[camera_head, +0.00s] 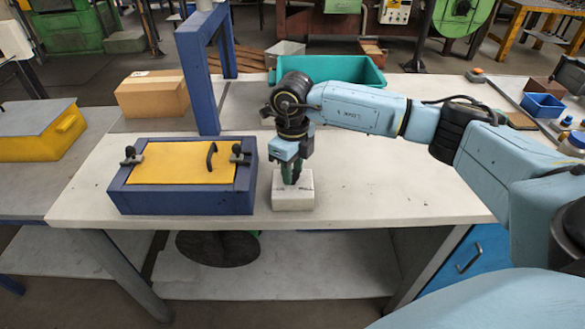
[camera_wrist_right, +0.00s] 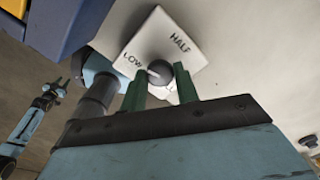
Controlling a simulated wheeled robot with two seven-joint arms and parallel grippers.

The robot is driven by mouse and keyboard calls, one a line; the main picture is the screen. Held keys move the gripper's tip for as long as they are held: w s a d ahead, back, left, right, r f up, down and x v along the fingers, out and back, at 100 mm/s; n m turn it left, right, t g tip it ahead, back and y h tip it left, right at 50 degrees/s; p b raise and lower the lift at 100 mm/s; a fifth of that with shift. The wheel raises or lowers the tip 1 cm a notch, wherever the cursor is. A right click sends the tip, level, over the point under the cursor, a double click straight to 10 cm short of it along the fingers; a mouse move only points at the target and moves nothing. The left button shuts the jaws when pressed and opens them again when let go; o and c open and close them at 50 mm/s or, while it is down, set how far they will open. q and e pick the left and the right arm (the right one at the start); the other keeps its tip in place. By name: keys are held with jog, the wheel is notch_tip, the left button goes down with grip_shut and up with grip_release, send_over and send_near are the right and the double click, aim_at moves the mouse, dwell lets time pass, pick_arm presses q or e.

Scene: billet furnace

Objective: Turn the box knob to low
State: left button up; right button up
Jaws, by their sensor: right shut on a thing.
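The white knob box (camera_head: 293,201) stands on the table, to the right of the blue-framed box. In the right wrist view its top (camera_wrist_right: 150,40) carries the words LOW and HALF. The dark round knob (camera_wrist_right: 159,70) has a pale mark on the side facing LOW. My right gripper (camera_head: 291,178) points down over the box. Its green fingers (camera_wrist_right: 160,92) are shut on the knob, one on each side. They hide part of the box top. A blue arm with dark prongs, seemingly my left gripper (camera_wrist_right: 56,89), shows small in the right wrist view; its opening is unclear.
A blue box with a yellow lid (camera_head: 183,163) and black clamps stands close on the left. A blue post (camera_head: 199,85), a cardboard box (camera_head: 152,95) and a teal bin (camera_head: 345,70) stand behind. The table's front (camera_head: 380,205) is clear right of the knob box.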

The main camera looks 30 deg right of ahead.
jog(key=o, duration=1)
jog(key=shift+c, duration=0.2)
notch_tip(320, 180, up, 14)
jog(key=shift+f, duration=0.25)
